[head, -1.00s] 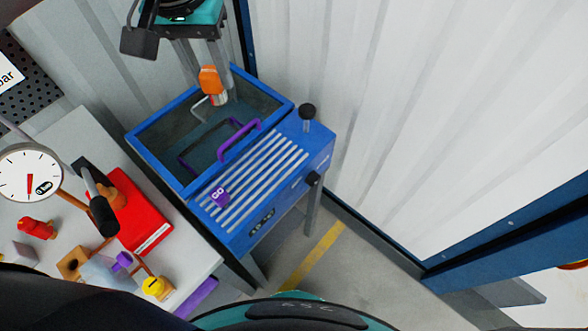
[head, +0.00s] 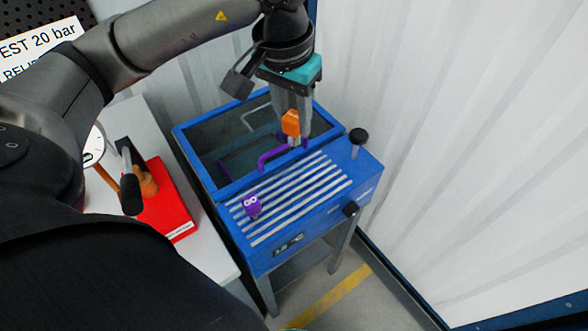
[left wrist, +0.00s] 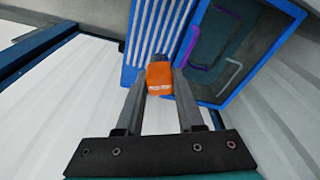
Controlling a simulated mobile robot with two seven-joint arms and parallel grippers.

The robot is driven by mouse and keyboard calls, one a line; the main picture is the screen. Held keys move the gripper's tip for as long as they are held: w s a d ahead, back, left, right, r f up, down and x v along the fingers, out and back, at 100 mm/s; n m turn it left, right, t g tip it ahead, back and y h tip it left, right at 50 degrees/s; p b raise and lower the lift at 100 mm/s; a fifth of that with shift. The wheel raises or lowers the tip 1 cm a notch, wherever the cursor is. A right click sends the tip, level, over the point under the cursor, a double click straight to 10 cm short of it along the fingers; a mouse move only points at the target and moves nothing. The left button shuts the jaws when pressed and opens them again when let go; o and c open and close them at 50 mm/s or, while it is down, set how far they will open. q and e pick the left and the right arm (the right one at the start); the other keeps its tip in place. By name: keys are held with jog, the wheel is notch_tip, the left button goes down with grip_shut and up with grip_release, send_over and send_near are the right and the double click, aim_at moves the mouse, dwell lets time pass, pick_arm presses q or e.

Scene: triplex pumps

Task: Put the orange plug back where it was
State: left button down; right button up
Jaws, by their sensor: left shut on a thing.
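My left gripper (head: 296,137) is shut on the orange plug (head: 291,123). It holds the plug over the blue wash unit (head: 264,262), near the border between its dark basin and its slatted top. The plug has an orange body with a metal-looking lower end. In the left wrist view the orange plug (left wrist: 160,78) sits between the finger ends of the left gripper (left wrist: 161,70), with the slats and basin beyond. I cannot tell how far the plug is above the unit. My right gripper is not in view.
A purple handle (head: 273,157) stands by the basin. A small purple piece (head: 252,206) sits on the slats. A black knob (head: 358,136) rises at the unit's right corner. A red box (head: 168,205) lies on the pale bench at left. A white corrugated wall (head: 480,150) closes the right.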

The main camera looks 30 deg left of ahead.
pick_arm(q)
notch_tip(320, 180, down, 15)
jog(key=shift+r+b, duration=0.1)
jog(key=shift+b, duration=0.6)
jog(key=c, duration=0.5)
grip_release()
jog(key=r, duration=0.4)
jog(key=s+r+p, duration=0.1)
jog(key=r, duration=0.7)
jog(key=shift+s, duration=0.4)
